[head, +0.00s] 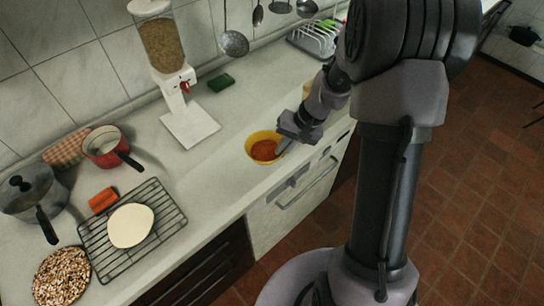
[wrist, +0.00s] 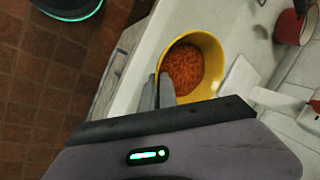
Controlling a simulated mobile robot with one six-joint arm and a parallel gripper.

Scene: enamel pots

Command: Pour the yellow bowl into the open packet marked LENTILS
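The yellow bowl (head: 251,147) is upright near the front edge of the counter, with orange-red grains in it. It also shows in the wrist view (wrist: 214,46). My gripper (head: 283,150) is at the bowl's right side in the head view. In the wrist view, its two grey fingers (wrist: 160,92) are close together, one on each side of the bowl's rim, and look shut on it. I cannot make out a packet marked LENTILS. A tan thing (head: 307,89) behind my arm is mostly hidden and shows no readable label.
A grain dispenser (head: 190,123) stands behind the bowl. Left are a red pot (head: 103,143), a grey pot (head: 30,190), an orange block (head: 103,200), a wire rack (head: 170,222) with a pale oval and a speckled round mat (head: 61,276). A dish rack (head: 315,40) stands at the back.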

